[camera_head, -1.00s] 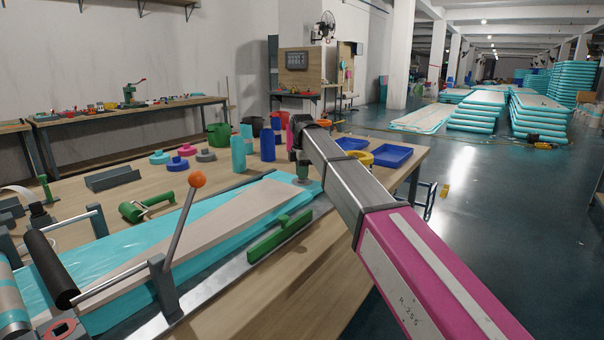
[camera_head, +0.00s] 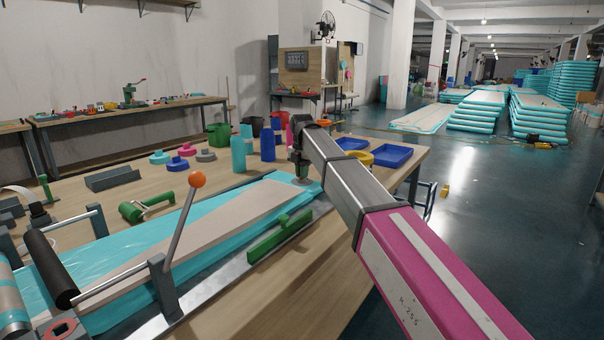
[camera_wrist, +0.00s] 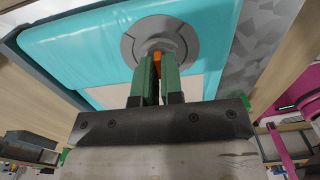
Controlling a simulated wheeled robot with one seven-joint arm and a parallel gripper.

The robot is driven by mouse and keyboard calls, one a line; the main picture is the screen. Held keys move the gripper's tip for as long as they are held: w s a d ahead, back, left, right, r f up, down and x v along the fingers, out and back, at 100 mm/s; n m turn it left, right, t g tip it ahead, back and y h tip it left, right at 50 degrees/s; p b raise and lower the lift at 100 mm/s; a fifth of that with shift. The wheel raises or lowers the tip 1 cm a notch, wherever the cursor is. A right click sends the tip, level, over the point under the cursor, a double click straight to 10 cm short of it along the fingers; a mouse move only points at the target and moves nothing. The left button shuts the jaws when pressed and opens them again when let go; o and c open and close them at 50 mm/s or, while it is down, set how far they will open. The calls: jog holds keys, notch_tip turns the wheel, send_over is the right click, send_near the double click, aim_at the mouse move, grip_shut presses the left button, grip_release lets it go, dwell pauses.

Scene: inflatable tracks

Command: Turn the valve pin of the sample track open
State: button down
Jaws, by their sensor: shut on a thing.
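The sample track (camera_head: 215,220) is a turquoise strip with a beige top, lying along the workbench in the head view. Its far end shows in the wrist view (camera_wrist: 75,52), with a round grey valve (camera_wrist: 160,40) set in the turquoise surface. The orange valve pin (camera_wrist: 157,62) sits at the valve's centre. My gripper (camera_wrist: 156,72) has green fingers shut on the pin, over the valve. Only a sliver of the pin shows between the fingers, so its turn cannot be told. In the head view my gripper (camera_head: 302,172) points down at the track's far end.
A lever with an orange knob (camera_head: 197,180) rises beside the track. A green-handled bar (camera_head: 279,236) lies along its near side. Bottles (camera_head: 267,145), a green roller (camera_head: 145,207) and blue trays (camera_head: 391,155) stand on the bench.

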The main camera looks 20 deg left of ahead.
dwell(0.4)
jog(key=c, duration=1.3)
grip_release()
jog(key=shift+o, duration=0.2)
notch_tip(320, 180, up, 11)
jog(key=shift+f, duration=0.1)
